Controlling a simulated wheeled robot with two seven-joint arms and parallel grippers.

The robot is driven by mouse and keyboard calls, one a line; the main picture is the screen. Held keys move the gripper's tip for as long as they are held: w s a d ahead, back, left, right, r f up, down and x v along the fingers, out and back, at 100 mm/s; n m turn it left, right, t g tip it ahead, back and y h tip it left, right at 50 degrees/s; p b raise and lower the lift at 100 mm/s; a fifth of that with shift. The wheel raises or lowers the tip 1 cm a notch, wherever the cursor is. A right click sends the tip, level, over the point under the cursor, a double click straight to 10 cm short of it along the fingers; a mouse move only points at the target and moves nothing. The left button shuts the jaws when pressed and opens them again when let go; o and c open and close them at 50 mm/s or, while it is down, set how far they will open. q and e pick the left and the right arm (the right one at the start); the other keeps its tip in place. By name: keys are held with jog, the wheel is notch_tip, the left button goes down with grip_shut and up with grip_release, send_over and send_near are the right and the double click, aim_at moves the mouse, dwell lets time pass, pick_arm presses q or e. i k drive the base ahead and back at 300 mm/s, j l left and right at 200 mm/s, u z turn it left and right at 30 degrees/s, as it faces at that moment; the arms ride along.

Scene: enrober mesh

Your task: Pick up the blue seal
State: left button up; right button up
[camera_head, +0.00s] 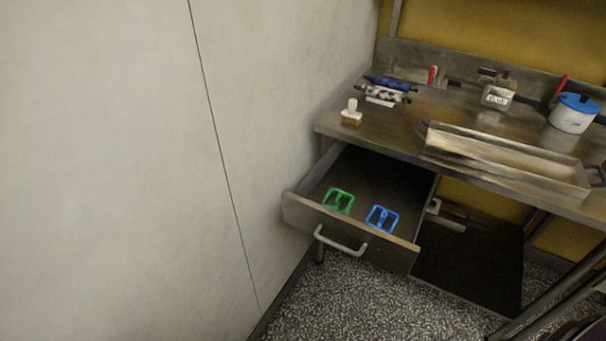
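The blue seal (382,218) is a small blue frame-shaped piece with a bar across its middle. It lies inside the open drawer (300,212), near the front panel and right of the middle. A similar green piece (338,201) lies to its left in the same drawer, a little apart from it. Neither of my grippers shows in the head view, so nothing is seen holding or touching the blue seal.
The metal worktop (400,125) overhangs the drawer's back. On it are a long metal tray (505,158), a white pot with a blue lid (573,113), and a white-handled brush (351,112). A wall (120,150) stands close on the left. Speckled floor (370,305) is clear in front.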

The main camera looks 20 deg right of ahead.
aim_at(384, 212)
jog(key=k+l+z, duration=0.15)
jog(key=z, duration=1.5)
